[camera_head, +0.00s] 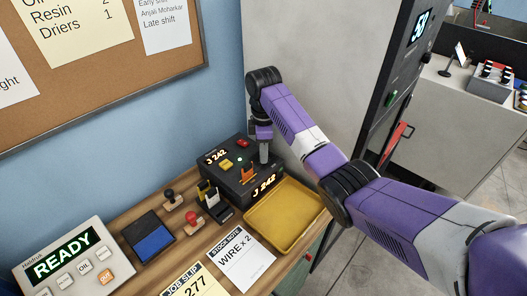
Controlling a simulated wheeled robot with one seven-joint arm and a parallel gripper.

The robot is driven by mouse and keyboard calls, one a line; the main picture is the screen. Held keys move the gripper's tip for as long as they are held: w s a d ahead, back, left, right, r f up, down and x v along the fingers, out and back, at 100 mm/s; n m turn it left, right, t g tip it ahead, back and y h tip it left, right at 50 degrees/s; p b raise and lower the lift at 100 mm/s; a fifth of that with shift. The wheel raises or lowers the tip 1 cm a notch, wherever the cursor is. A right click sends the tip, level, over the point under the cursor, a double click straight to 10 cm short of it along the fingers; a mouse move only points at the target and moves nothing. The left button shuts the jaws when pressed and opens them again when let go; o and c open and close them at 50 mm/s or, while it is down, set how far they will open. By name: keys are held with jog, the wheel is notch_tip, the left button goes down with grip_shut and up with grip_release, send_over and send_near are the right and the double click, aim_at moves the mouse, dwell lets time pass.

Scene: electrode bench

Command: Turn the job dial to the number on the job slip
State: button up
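The job slip (195,286) lies at the front edge of the picture on the bench, cut off at the bottom; it reads 277. A black control box (237,186) stands at the back of the bench. Its two displays (265,184) both read J 242. An orange pointed part (248,174) is on its top; I cannot tell for certain whether this is the job dial. My gripper (264,158) points down over the box's right rear part, right of the orange part. Its fingertips are small and partly merged with the box, so their opening and any contact are unclear.
A yellow tray (285,222) sits in front of the box. A stock note (241,262), stamps (193,222), a blue pad (152,243) and a READY panel (66,262) lie left of it. A grey cabinet (325,60) stands close behind my arm.

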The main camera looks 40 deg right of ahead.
grip_shut()
jog(key=m, duration=0.5)
jog(key=shift+m, duration=0.4)
jog(key=m, duration=0.5)
jog(key=shift+m, duration=0.4)
jog(key=o, duration=0.9)
grip_release()
jog(key=shift+o, duration=0.2)
jog(key=shift+r, duration=0.15)
